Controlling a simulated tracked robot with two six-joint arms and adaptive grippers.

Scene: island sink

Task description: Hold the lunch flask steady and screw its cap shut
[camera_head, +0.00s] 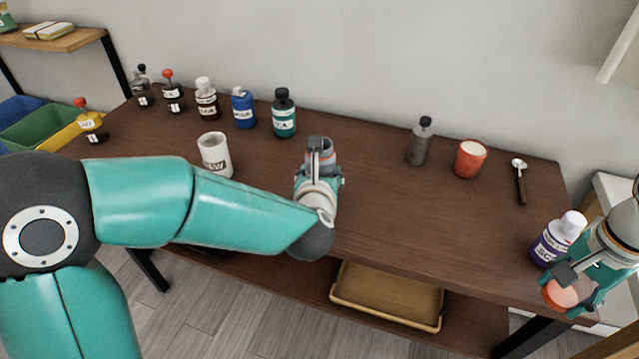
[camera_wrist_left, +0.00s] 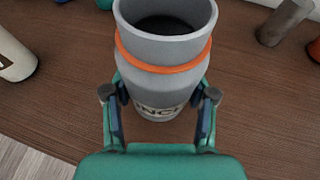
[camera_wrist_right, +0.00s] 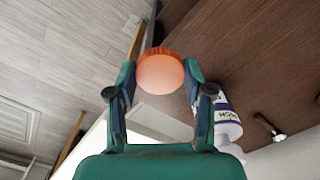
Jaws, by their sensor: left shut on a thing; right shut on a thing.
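The lunch flask (camera_wrist_left: 165,84) is a grey cylinder with an orange ring, standing upright on the table with its dark mouth open. My left gripper (camera_wrist_left: 161,97) is shut around its body. In the head view the flask (camera_head: 325,157) shows only partly behind the left gripper (camera_head: 318,180). The cap (camera_wrist_right: 160,73) is round and orange with a ridged edge. My right gripper (camera_wrist_right: 157,80) is shut on it. In the head view the cap (camera_head: 560,293) is in the right gripper (camera_head: 572,290) by the table's front right corner, well apart from the flask.
A purple-labelled white bottle (camera_head: 558,240) stands close beside the right gripper. A white mug (camera_head: 215,156) and several bottles stand left. The table between the grippers is clear.

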